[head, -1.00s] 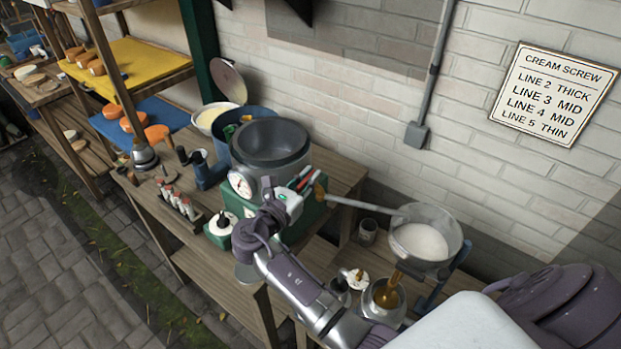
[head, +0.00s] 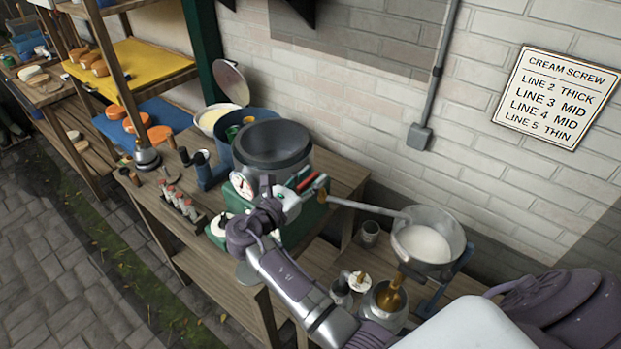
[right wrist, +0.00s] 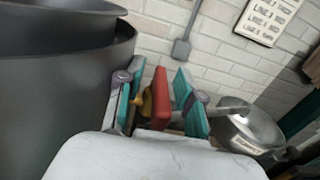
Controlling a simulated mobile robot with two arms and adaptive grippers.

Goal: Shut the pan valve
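The large grey pan (head: 270,145) sits on top of the separator on the wooden bench, and its dark side fills the left of the right wrist view (right wrist: 60,95). A red lever (right wrist: 161,95), which looks like the valve handle, stands beside it with a yellow brass piece (right wrist: 145,103) next to it. My right gripper (head: 303,182) is at this lever. In the right wrist view its teal finger pads (right wrist: 160,90) stand apart on either side of the red lever, with a gap on the left side. Contact on the right side is unclear. My left gripper is out of view.
A long spout (head: 365,206) runs to a metal bowl of white liquid (head: 425,243) on the right. A round gauge (head: 242,187) is on the separator's front. A brick wall (head: 370,90) is behind.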

